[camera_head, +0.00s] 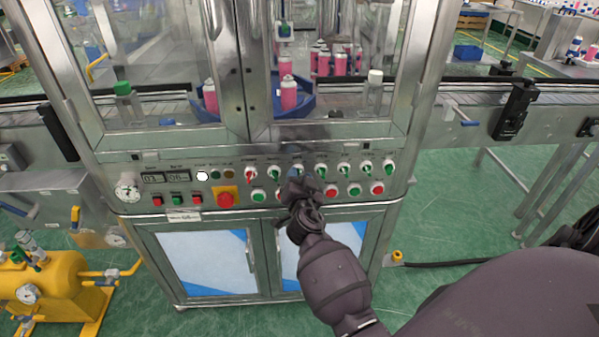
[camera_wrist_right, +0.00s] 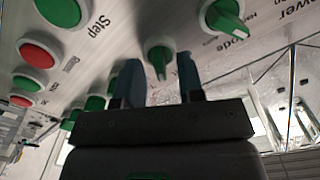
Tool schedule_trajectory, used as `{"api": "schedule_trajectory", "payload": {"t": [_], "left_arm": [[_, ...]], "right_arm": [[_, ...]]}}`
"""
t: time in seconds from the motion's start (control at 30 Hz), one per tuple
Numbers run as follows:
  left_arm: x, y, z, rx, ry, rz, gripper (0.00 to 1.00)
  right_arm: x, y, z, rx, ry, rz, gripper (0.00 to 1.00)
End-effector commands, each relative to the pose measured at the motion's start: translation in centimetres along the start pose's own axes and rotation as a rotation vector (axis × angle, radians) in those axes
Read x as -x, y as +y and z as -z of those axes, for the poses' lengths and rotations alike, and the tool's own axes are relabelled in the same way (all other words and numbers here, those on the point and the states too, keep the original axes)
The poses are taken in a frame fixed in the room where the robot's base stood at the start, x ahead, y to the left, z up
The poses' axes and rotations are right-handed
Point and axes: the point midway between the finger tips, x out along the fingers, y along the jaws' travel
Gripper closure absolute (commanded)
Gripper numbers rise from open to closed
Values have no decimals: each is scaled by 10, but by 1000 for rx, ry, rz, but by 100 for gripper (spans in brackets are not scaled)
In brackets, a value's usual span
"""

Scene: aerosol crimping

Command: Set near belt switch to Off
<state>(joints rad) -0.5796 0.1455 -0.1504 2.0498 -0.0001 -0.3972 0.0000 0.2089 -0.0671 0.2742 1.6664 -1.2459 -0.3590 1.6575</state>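The control panel (camera_head: 180,178) has a row of rotary switches along its upper part. The leftmost knob (camera_head: 251,175) is red and the others are green. My right gripper (camera_head: 303,186) is at the panel, just below a green knob (camera_head: 297,170). In the right wrist view my right gripper (camera_wrist_right: 159,78) is open, its fingers apart, with a green knob (camera_wrist_right: 160,58) showing in the gap near the fingertips. I cannot tell whether the fingers touch it. The belt switch labels are too small or blurred to read. My left gripper is not in view.
Another green knob (camera_wrist_right: 224,17) sits close by, near "Mode" lettering. A green button (camera_wrist_right: 60,10) marked "Step" and a red button (camera_wrist_right: 38,53) are at the left. A red emergency button (camera_head: 226,198) is on the panel. Glass doors and a conveyor (camera_head: 480,95) stand above.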

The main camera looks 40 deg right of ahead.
Motion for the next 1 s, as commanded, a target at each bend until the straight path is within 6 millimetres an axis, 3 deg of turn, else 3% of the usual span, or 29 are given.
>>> {"api": "schedule_trajectory", "payload": {"t": [0.43, 0.67, 1.0], "left_arm": [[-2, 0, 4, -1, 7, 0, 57], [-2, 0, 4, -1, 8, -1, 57], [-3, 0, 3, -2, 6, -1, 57]], "right_arm": [[1, 0, 0, 0, 0, -1, 65], [1, 0, 0, 0, 0, -1, 100], [1, 0, -1, 20, 0, -1, 100]]}}
